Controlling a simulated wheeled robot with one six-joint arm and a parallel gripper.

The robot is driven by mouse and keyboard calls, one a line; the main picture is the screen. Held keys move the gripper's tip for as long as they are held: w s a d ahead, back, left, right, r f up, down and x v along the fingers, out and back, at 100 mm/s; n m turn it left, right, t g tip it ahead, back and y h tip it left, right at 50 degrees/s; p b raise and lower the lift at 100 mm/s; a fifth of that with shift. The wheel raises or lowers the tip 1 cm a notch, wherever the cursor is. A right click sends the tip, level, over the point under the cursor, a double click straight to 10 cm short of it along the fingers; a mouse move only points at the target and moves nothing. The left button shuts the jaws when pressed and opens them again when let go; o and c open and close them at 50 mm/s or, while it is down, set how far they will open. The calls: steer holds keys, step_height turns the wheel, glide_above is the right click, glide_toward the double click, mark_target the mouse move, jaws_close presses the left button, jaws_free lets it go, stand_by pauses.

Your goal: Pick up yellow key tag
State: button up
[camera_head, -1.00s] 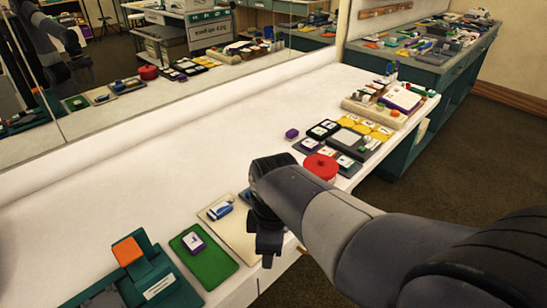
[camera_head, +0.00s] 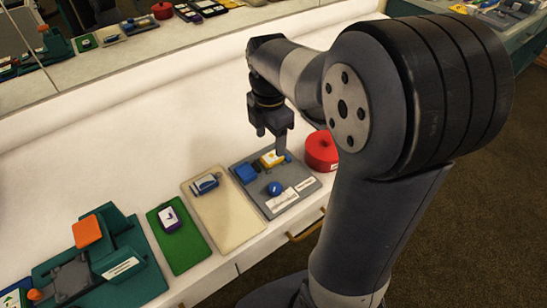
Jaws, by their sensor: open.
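The yellow key tag (camera_head: 271,159) is a small yellow piece with a pale face, lying on a grey tray (camera_head: 257,191) near the counter's front edge. My gripper (camera_head: 269,143) points down just above it, with its fingers apart. One finger shows in front, to the right of the tag. I cannot tell whether the fingers straddle the tag or how high they are above it. Nothing is held. A blue block (camera_head: 246,174) and a round blue knob (camera_head: 274,188) are on the same tray, close to the tag.
A red round container (camera_head: 321,152) stands right of the tray, close to my arm. To the left lie a beige mat (camera_head: 228,222) with a blue-white item (camera_head: 205,184), a green mat (camera_head: 184,249) and a teal device (camera_head: 125,262). The white counter behind is clear to the mirror.

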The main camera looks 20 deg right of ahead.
mark_target(271, 157)
steer(key=f, duration=0.3)
steer(key=f+b, duration=0.1)
steer(key=f, duration=0.1)
steer(key=shift+s+f, duration=0.2)
steer(key=shift+s, duration=0.05)
steer(key=shift+c, duration=0.6)
steer(key=shift+r, duration=0.1)
steer(key=c, duration=1)
